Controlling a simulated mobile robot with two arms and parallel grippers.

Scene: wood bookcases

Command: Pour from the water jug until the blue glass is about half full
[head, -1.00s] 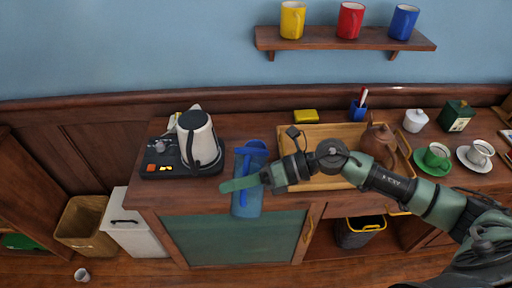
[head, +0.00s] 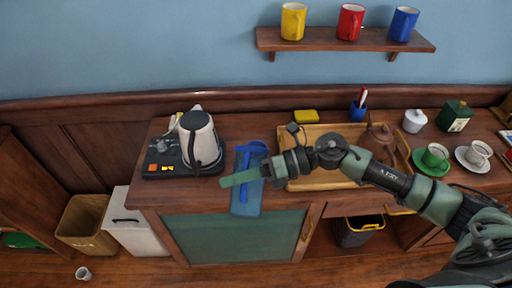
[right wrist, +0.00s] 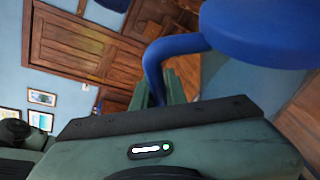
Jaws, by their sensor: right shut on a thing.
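The water jug (head: 248,207) is a clear bluish pitcher with a blue lid and blue handle, at the front edge of the wooden cabinet top. My right gripper (head: 245,177) crosses in front of it and is shut on its handle. In the right wrist view the blue handle (right wrist: 154,72) runs down between the green fingers, with the round lid (right wrist: 265,35) at upper right. I cannot tell whether the jug touches the cabinet top. I cannot make out a blue glass in either view. My left gripper is not in view.
A kettle (head: 199,138) on a dark base stands left of the jug. A wooden tray (head: 320,135) with a brown teapot (head: 379,138) lies to the right under my arm. Green (head: 434,157) and white cups on saucers stand farther right. Colored mugs stand on a wall shelf (head: 345,42).

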